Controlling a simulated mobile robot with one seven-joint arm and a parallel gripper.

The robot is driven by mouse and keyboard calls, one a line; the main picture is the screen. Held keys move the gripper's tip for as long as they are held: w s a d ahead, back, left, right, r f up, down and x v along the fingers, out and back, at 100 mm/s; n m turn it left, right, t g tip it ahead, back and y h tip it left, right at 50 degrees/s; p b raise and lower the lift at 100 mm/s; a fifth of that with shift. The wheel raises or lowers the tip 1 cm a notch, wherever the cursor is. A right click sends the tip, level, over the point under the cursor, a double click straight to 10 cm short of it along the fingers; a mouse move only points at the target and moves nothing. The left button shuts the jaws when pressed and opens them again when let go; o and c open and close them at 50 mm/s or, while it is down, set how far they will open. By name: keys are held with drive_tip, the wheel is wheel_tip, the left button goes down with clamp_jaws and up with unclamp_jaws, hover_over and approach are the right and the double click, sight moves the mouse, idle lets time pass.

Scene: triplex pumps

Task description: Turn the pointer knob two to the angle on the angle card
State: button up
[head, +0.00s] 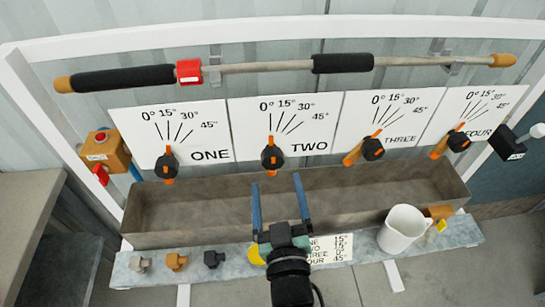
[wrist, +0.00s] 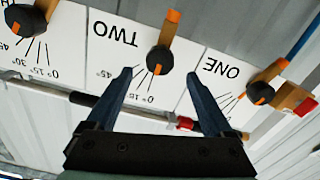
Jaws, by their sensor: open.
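Knob two (head: 272,157) is black with an orange pointer, on the white plate marked TWO (head: 310,128). Its orange tip points straight up, at about the 0° line. The wrist view shows knob two (wrist: 160,59) upside down. My gripper (head: 278,182) is open and empty, its two blue fingers just below knob two in the head view. In the wrist view my gripper (wrist: 159,74) has its fingertips on either side of the knob, apart from it. The angle card (head: 331,249) lies on the front ledge; my gripper partly hides it, and its small numbers are hard to read.
Knobs one (head: 167,162), three (head: 372,149) and four (head: 458,141) sit alongside. A long bar (head: 270,67) runs above the plates. A trough (head: 200,212) lies below. A white mug (head: 402,228) and several small knobs (head: 176,261) stand on the ledge.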

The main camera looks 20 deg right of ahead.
sight(273, 164)
drive_tip(key=x, duration=0.7)
clamp_jaws()
idle(0.4)
